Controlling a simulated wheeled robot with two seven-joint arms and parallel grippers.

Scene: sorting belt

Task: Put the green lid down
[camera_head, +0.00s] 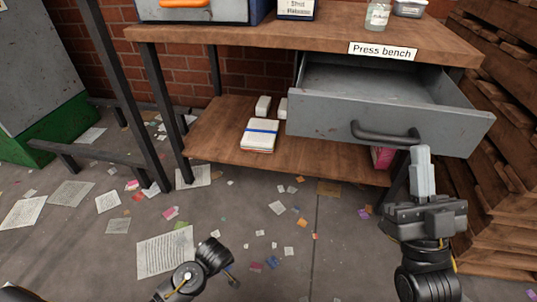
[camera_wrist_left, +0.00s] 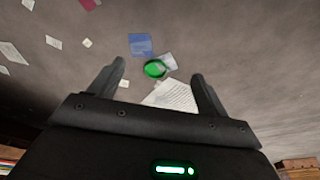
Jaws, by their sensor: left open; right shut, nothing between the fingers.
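A round green lid (camera_wrist_left: 155,69) shows in the left wrist view, beyond and between the fingertips, against the littered floor. I cannot tell whether it lies on the floor or is above it. My left gripper (camera_wrist_left: 158,73) is open, its two fingers apart with nothing held. In the head view only part of my left arm shows at the bottom, and I cannot make out the lid there. My right gripper (camera_head: 421,160) is shut and empty, fingers pointing up in front of the open drawer, close to its handle (camera_head: 386,134).
The press bench (camera_head: 300,34) has a grey drawer (camera_head: 380,112) pulled out and a lower shelf (camera_head: 220,135) with a bundle of papers (camera_head: 260,135) and white boxes. Wooden pallets (camera_head: 495,150) stand at the right. The concrete floor (camera_head: 330,245) is strewn with paper scraps.

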